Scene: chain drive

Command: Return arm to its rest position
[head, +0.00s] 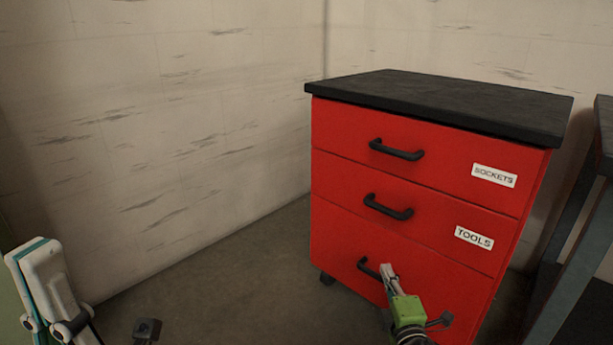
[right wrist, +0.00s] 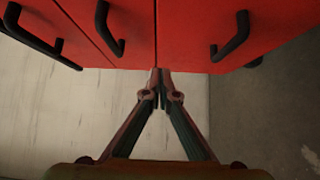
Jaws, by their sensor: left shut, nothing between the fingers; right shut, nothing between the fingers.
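My right gripper (head: 387,270) is in front of the lower part of the red drawer cabinet in the head view, close to the bottom drawer's handle (head: 368,268). In the right wrist view its fingers (right wrist: 161,90) meet at the tips with nothing between them, at the cabinet's edge in the picture. I cannot tell whether they touch the cabinet. My left gripper (head: 33,252) stands at the lower left of the head view, shut and empty, well apart from the cabinet. Its lower part is cut off by the frame.
The red cabinet (head: 400,170) has a black top (head: 440,98) and drawers labelled SOCKETS (head: 493,175) and TOOLS (head: 473,238), all shut. A dark bench (head: 580,240) stands at the right edge. A pale wall (head: 160,130) is behind. Floor (head: 235,290) left of the cabinet is clear.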

